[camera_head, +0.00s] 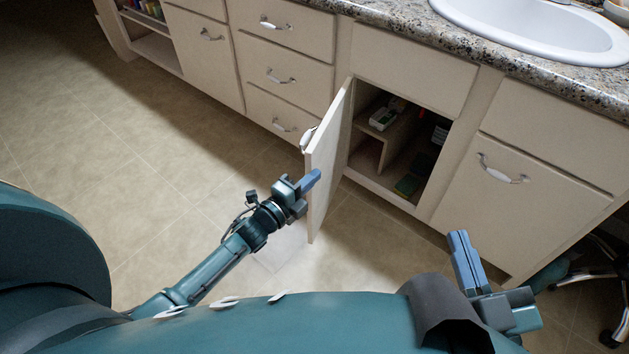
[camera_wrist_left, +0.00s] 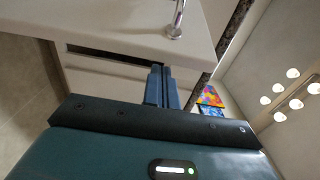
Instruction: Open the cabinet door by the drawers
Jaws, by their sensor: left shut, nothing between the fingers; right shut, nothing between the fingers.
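The cabinet door (camera_head: 331,160) beside the drawers stands swung out from the cabinet in the head view, with its handle (camera_head: 308,138) on the outer face near the free edge. The opening behind it shows a shelf (camera_head: 371,142) and several small items. My left gripper (camera_head: 309,181) is shut and empty, at the door's free edge below the handle; I cannot tell if it touches. In the left wrist view the shut fingers (camera_wrist_left: 162,86) are near a pale panel (camera_wrist_left: 110,22) with a metal handle (camera_wrist_left: 177,22). My right gripper (camera_head: 462,242) is shut and empty, in front of the right-hand cabinet door.
Drawers (camera_head: 284,77) stand left of the opening. A closed door (camera_head: 518,180) with a handle is to the right. A granite counter (camera_head: 450,35) with a white sink (camera_head: 540,28) is above. A wheeled chair base (camera_head: 595,270) is at lower right. The floor (camera_head: 110,150) at left is clear.

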